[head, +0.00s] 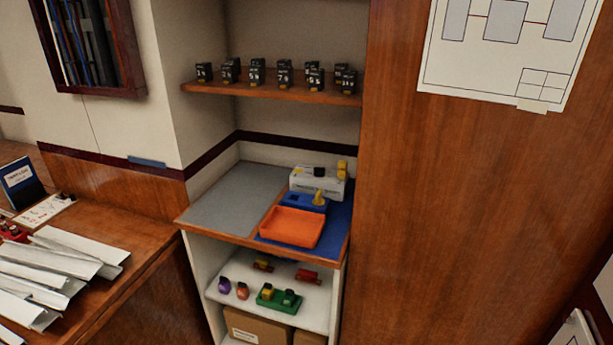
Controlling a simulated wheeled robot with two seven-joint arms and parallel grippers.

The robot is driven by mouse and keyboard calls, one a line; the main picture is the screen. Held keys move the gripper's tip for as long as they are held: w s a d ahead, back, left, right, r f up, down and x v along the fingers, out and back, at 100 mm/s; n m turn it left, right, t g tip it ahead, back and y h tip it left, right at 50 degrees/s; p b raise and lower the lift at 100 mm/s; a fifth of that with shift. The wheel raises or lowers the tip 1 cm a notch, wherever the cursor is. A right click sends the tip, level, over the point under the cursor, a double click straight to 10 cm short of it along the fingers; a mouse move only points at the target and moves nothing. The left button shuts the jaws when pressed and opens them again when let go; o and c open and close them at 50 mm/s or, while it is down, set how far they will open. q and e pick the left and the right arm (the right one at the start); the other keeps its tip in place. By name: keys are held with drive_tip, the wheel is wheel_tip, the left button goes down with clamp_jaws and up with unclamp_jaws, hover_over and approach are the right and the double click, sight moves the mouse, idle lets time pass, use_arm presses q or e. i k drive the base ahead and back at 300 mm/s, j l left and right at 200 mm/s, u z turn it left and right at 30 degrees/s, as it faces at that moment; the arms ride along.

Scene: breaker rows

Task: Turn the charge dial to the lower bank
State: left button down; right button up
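No label that reads as a charge dial can be made out at this distance. In the head view, a white box (303,184) with a black part and a yellow part on top stands at the back of the alcove counter. In front of it is a small blue unit (300,203) with a yellow upright piece (319,197), which may be a knob or lever. Which part is the dial, and where it points, I cannot tell. An empty-looking orange tray (291,227) lies in front of the blue unit. Neither of my grippers is in view.
Several black numbered blocks stand on the upper shelf (270,89). The grey mat (232,199) is bare. The lower shelf (315,319) holds a green tray (265,301) and small coloured items. White strips (50,265) cover the left bench. A wooden panel (470,220) stands right.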

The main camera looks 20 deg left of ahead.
sight(319, 171)
drive_tip(key=j, duration=1.4)
drive_tip(key=z, duration=0.05)
